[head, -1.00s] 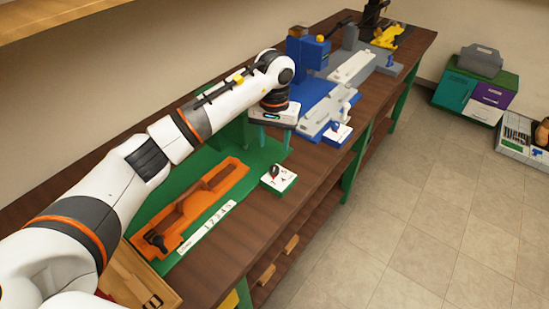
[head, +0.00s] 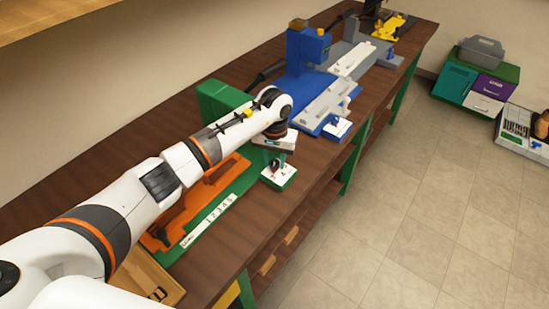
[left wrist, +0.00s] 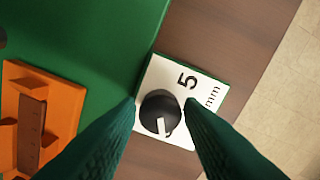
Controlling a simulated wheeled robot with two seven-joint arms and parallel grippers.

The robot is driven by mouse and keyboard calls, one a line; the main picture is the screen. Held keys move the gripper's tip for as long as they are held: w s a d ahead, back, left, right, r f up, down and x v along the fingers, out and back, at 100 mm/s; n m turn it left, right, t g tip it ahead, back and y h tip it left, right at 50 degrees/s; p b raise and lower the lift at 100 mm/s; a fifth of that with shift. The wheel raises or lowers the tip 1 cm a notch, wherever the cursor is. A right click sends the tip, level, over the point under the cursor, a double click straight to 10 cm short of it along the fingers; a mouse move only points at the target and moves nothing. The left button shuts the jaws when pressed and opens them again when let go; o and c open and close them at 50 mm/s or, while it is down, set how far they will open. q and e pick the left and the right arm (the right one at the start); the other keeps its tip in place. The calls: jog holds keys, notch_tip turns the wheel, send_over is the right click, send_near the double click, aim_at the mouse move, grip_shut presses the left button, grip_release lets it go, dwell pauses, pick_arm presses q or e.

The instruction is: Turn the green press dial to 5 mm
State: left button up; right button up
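The green press dial is a black knob (left wrist: 160,112) on a white plate with a green base (head: 279,176), at the bench's front edge in the head view. In the left wrist view the plate (left wrist: 200,78) shows a printed "5" and "mm". The knob's white pointer mark is toward the bottom of that picture, away from the "5". My left gripper (left wrist: 160,106) is open, pointing down over the dial, with one teal finger on each side of the knob. Contact with the knob cannot be told. It also shows above the dial in the head view (head: 274,160). My right gripper is not in view.
The green press (head: 220,100) with an orange fixture (head: 222,177) and a numbered white strip (head: 208,221) is beside the dial. A blue station (head: 305,50) with its own dial (head: 337,128) stands farther along the bench. A wooden tray (head: 145,278) is at the near end.

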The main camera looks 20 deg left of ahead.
pick_arm(q)
jog(key=c, duration=0.6)
jog(key=shift+f+b, duration=0.1)
jog(key=shift+b, duration=0.55)
jog(key=n+b, duration=0.3)
jog(key=shift+f+b, duration=0.15)
jog(key=shift+b, duration=0.25)
jog(key=n+b, duration=0.3)
jog(key=n, duration=0.2)
jog(key=shift+n+b, duration=0.3)
jog(key=shift+b, duration=0.1)
jog(key=n+b, duration=0.1)
jog(key=n, duration=0.2)
jog(key=shift+n+b, duration=0.3)
jog(key=shift+b, duration=0.1)
jog(key=n, duration=0.1)
jog(key=n+b, duration=0.1)
jog(key=n, duration=0.1)
jog(key=shift+r+n, duration=0.2)
jog(key=shift+n, duration=0.1)
jog(key=n+b, duration=0.1)
jog(key=n, duration=0.3)
jog(key=shift+r+n+b, duration=0.1)
jog(key=shift+n+b, duration=0.4)
jog(key=shift+n, duration=1.5)
